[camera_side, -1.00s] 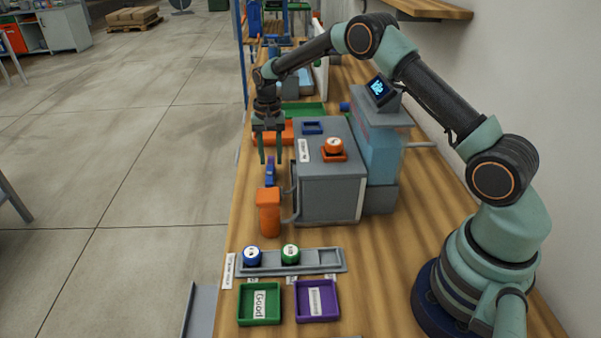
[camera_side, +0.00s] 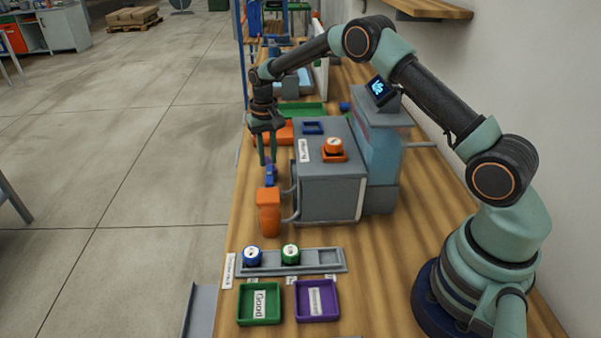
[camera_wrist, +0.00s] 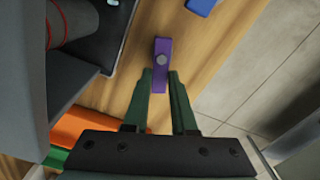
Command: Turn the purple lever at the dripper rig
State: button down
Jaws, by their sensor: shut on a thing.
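The purple lever (camera_wrist: 161,58) is a short bar with a grey round pivot, seen in the middle of the wrist view. My gripper (camera_wrist: 161,76) has its two green fingers on either side of the lever's near end, shut on it. The fingers partly hide the lever there.
The grey dripper rig box (camera_side: 328,185) stands close right of my gripper. An orange upright part (camera_side: 268,212) is just in front. A rack (camera_side: 325,258) with blue and green caps, a green tray (camera_side: 242,304) and a purple tray (camera_side: 334,302) lie nearer the camera.

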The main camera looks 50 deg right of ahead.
aim_at(268, 162)
jog(key=c, duration=0.7)
grip_release()
jog(key=shift+r, duration=0.2)
notch_tip(268, 162, up, 12)
jog(key=shift+f, duration=0.1)
